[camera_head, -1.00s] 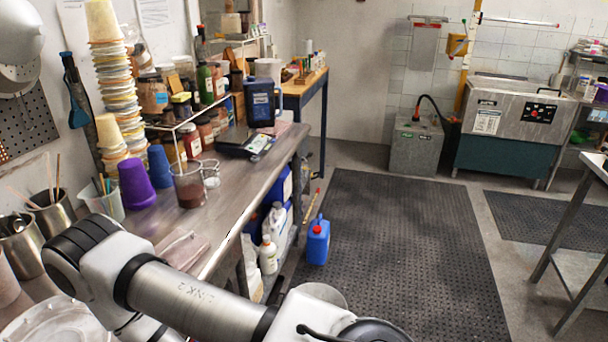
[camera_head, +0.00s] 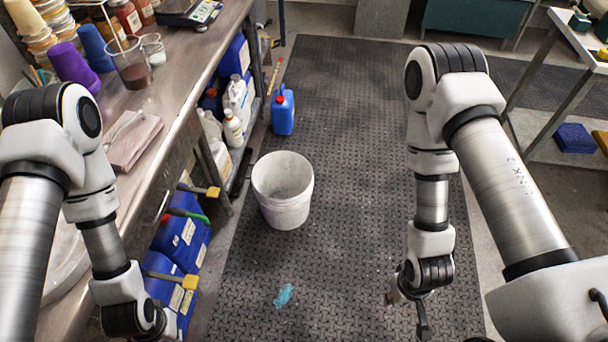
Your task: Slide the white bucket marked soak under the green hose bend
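A white bucket (camera_head: 283,196) stands upright and open-topped on the dark mat, beside the workbench. No marking can be read on it. A short green tube-like piece (camera_head: 187,214) shows at the bench's lower side, above blue containers; I cannot tell whether it is the hose bend. The bucket is to its right and apart from it. My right gripper (camera_head: 410,302) points down over the mat, right of the bucket and clear of it; its opening cannot be made out. My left gripper (camera_head: 160,328) is at the bottom edge, mostly hidden behind its wrist.
The workbench (camera_head: 208,62) runs along the left, with cups and jars on it. Blue containers (camera_head: 180,240) sit under it, and a blue jug (camera_head: 283,111) stands on the mat (camera_head: 345,130) behind the bucket. A metal table stands at right. The mat around the bucket is mostly clear.

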